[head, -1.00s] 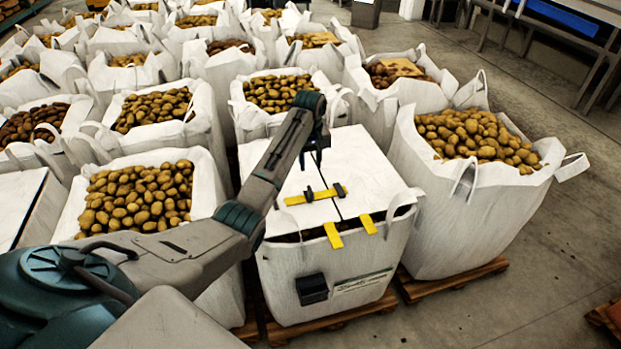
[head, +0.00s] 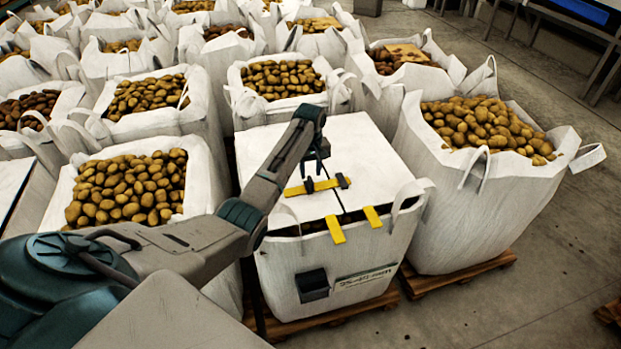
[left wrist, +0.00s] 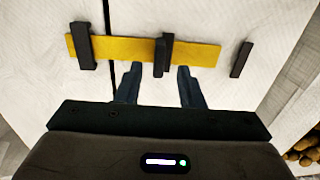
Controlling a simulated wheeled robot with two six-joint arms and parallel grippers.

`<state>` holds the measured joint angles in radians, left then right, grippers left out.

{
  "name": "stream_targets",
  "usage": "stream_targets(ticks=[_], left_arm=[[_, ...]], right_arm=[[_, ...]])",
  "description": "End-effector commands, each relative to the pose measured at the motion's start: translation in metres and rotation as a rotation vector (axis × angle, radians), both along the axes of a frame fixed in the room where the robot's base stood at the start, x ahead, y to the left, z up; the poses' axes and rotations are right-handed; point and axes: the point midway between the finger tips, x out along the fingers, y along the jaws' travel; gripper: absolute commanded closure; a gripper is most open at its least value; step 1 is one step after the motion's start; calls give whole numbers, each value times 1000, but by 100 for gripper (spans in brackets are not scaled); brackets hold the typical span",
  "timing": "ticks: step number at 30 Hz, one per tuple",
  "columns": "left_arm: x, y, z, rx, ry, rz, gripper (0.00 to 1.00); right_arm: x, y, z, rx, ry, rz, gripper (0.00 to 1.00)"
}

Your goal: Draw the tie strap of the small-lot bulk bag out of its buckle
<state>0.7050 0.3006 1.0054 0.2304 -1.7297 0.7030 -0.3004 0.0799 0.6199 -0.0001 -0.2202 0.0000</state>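The small-lot bulk bag (head: 285,270) stands in front of me under white cover panels. A yellow tie strap (head: 298,189) lies across the dark seam between them; it also shows in the left wrist view (left wrist: 135,48). One black piece (left wrist: 82,45) wraps the strap near one end, another (left wrist: 162,55) crosses it at mid-length, and a third (left wrist: 241,60) sits apart beyond its other end. I cannot tell for sure which is the buckle. My left gripper (head: 318,170) is open above the strap. Its fingertips (left wrist: 158,75) are to either side of the middle piece, with nothing held.
Two yellow tabs (head: 335,229) (head: 373,217) hang over the bag's front edge. Open bags of potatoes stand close on the left (head: 205,208) and right (head: 450,215).

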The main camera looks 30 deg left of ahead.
Motion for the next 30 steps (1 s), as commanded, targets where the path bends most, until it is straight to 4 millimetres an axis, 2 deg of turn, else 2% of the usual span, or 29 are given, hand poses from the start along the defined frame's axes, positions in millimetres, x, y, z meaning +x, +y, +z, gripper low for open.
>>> stream_targets(ticks=[3,9,20,25,30], left_arm=[[-1,0,-20,0,3,0,65],[0,0,-42,0,1,0,65],[0,0,-48,1,-1,-1,65],[0,0,-48,1,-1,-1,99],[0,0,-48,1,-1,-1,100]], right_arm=[[0,0,6,0,0,0,64],[0,0,8,0,-1,0,64],[0,1,8,1,-1,0,64],[0,1,8,1,-1,0,64],[1,1,8,1,-1,0,64]])
